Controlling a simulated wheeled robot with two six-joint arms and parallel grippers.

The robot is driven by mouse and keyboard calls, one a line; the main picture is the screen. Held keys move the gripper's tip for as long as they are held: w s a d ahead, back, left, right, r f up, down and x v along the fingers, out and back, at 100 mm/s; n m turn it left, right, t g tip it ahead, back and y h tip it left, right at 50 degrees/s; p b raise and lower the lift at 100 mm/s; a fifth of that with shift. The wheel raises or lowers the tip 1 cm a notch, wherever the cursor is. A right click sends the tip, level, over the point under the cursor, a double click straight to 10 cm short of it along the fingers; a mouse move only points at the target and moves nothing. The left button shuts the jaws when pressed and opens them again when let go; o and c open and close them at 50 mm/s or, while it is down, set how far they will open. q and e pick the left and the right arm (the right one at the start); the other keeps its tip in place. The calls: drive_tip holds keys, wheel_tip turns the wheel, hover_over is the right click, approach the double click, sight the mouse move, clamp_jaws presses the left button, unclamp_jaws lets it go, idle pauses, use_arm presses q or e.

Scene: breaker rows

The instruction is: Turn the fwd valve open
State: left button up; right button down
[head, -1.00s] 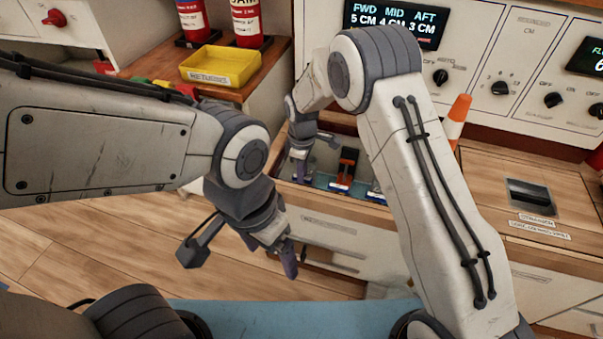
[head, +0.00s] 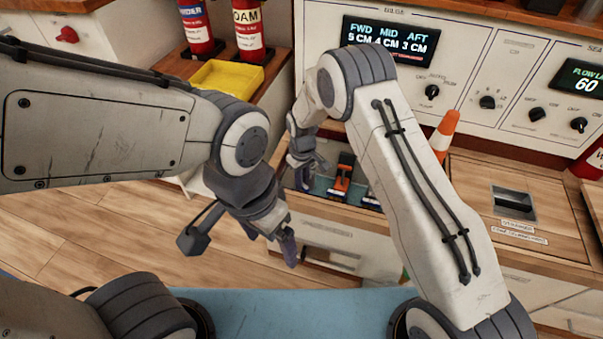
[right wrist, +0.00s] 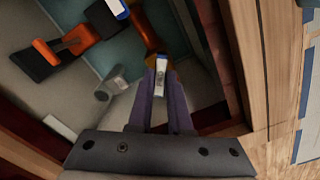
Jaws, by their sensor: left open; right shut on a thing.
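Orange-and-black valve levers sit in a recessed bay (right wrist: 110,42) in the counter. One lever (head: 341,178) shows right of my right gripper (head: 303,180) in the head view; an orange-and-black lever (right wrist: 62,52) is at upper left in the right wrist view. My right gripper is down in the bay, its purple fingers (right wrist: 160,100) shut on a handle end with a white-and-blue tag (right wrist: 161,72). The fingers hide most of that handle; I cannot read its label. My left gripper (head: 272,244) is open and empty in front of the counter.
The panel display (head: 390,40) reads FWD 5 CM, MID 4 CM, AFT 3 CM. An orange-and-white cone (head: 444,135) stands right of my right arm. A yellow tray (head: 227,77) and red bottles (head: 249,32) are at the back left. The bay's walls are close around my right gripper.

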drive_tip(key=m+p, duration=0.1)
drive_tip(key=m, duration=0.1)
drive_tip(key=m+p, duration=0.2)
drive_tip(key=m, duration=0.1)
drive_tip(key=shift+r+m, duration=0.2)
drive_tip(key=shift+m, duration=0.1)
drive_tip(key=m+p, duration=0.1)
drive_tip(key=m, duration=0.2)
drive_tip(key=shift+f+p, duration=0.1)
drive_tip(key=shift+p, duration=0.25)
drive_tip(key=shift+w+m+p, duration=0.1)
drive_tip(key=shift+m+p, duration=0.25)
drive_tip(key=shift+m, duration=0.85)
drive_tip(key=c, duration=0.8)
unclamp_jaws()
drive_tip(key=shift+c, duration=0.2)
